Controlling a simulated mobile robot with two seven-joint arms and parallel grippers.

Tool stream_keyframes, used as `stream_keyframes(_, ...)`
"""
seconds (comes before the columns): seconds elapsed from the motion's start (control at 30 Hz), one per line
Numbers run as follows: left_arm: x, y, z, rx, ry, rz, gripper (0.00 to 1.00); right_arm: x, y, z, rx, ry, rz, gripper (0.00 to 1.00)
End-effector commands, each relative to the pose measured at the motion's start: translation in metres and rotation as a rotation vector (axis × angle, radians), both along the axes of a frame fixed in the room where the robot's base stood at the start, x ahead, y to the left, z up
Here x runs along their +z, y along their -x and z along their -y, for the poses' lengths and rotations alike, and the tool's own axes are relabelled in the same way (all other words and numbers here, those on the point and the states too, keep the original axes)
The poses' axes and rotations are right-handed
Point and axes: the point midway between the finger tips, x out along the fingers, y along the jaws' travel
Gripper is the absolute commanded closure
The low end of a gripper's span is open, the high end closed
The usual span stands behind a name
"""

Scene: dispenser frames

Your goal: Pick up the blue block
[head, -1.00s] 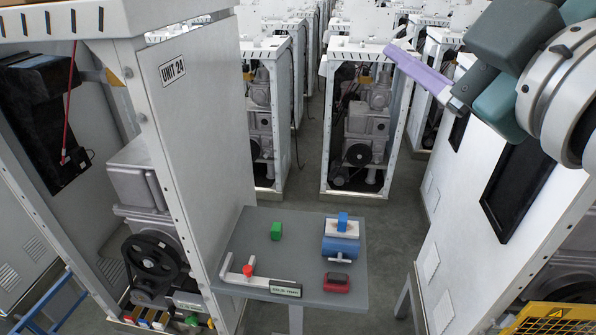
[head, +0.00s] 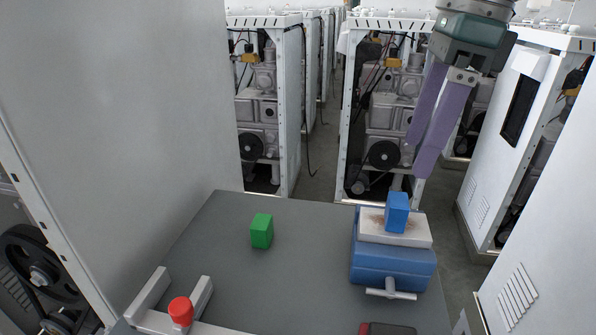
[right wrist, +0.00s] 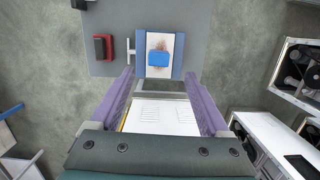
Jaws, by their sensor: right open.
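The blue block (head: 397,212) stands on a stained white plate (head: 375,227) on top of a blue vise-like device (head: 392,268) at the right of the grey table. In the right wrist view the blue block (right wrist: 159,59) lies beyond the fingertips, roughly centred between them. My right gripper (head: 420,160) has two purple fingers pointing down. It is open and empty, above and apart from the block, and also shows in the right wrist view (right wrist: 159,76). My left gripper is in neither current view.
A tall grey panel (head: 130,130) borders the left. White machine cabinets (head: 293,100) stand behind.

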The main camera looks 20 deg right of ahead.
Motion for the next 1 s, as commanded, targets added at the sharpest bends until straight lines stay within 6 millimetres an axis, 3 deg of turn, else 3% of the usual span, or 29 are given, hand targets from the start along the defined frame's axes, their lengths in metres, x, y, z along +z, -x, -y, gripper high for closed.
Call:
stream_keyframes(0.63,0.014,0.002,-0.001,0.0,-0.001,-0.003,0.5,-0.085,-0.007,-0.008,0.001,-0.004,-0.004,0.2)
stream_keyframes(0.93,0.014,0.001,-0.001,0.0,-0.001,-0.003,0.5,-0.091,-0.008,-0.008,0.002,-0.002,-0.001,0.2)
stream_keyframes(1.0,0.014,0.001,-0.001,0.0,-0.001,-0.003,0.5,-0.091,-0.008,-0.008,0.002,-0.002,-0.001,0.27)
